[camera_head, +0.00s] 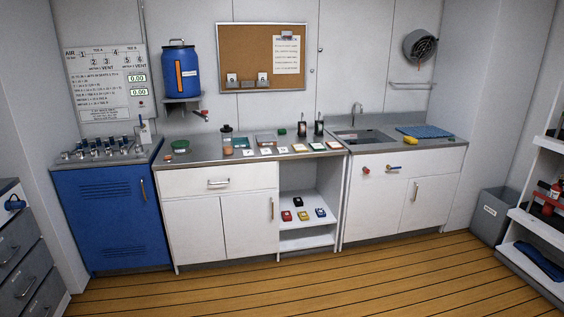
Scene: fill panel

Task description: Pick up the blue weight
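A small blue block (320,212), which looks like the blue weight, sits on the open shelf under the middle counter. It is at the right end of a short row, beside a yellow and dark block (303,216) and a red block (286,216). It is too small to make out its shape in detail. Neither of my grippers shows in this view, so I cannot see whether they are open or shut. Nothing hides the blue block from here.
The shelf (293,232) is open at the front, between white cabinets. The counter above carries several small items. A sink (362,136) is at right, a blue cabinet (115,223) at left, and a grey bin (491,215) by a rack. The wooden floor (300,284) in front is clear.

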